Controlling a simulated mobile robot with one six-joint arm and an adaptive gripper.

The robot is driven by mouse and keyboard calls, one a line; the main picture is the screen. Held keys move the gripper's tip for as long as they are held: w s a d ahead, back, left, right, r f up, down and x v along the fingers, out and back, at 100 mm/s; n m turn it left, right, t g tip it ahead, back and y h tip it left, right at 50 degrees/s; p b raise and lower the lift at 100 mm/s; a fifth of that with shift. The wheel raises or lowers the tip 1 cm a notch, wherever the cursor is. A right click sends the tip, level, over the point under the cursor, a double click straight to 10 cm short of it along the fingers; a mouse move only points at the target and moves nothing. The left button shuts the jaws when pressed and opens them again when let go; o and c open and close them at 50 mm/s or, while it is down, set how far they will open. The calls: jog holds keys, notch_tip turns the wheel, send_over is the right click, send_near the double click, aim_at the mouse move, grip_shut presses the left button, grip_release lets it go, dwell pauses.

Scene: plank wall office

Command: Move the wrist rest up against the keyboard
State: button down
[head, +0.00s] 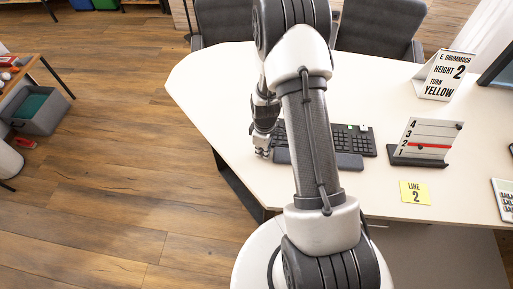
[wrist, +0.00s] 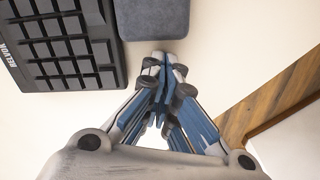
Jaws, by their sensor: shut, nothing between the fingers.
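The black keyboard (head: 353,138) lies on the white table, partly hidden behind my arm. The dark grey wrist rest (head: 348,162) lies along its near long side, also partly hidden by my arm. In the wrist view the keyboard (wrist: 65,45) is at the upper left and the wrist rest (wrist: 150,18) is beside it at the top. My gripper (head: 262,152) is shut and empty, low at the wrist rest's left end. Its fingertips (wrist: 162,58) appear just off that end.
Chairs (head: 375,27) are behind the table. The table's left part (head: 205,85) is clear. Its edge is close to my gripper.

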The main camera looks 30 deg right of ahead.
jog(key=shift+s+d, duration=0.3)
jog(key=shift+s, duration=0.05)
jog(key=shift+s+d, duration=0.5)
jog(key=shift+s, duration=0.1)
jog(key=shift+w+a, duration=0.1)
jog(key=shift+w+a, duration=0.15)
jog(key=shift+w, duration=0.05)
jog(key=shift+w+a, duration=1)
jog(key=shift+w, duration=0.1)
jog(key=shift+w+a+r+p, duration=0.1)
jog(key=shift+w+r+p, duration=0.1)
jog(key=shift+r, duration=0.35)
jog(key=shift+w+a+r+p, duration=0.1)
jog(key=shift+w+r+p, duration=0.1)
jog(key=shift+r, duration=0.3)
notch_tip(320, 180, up, 8)
jog(key=p, duration=0.2)
jog(key=shift+s, duration=0.3)
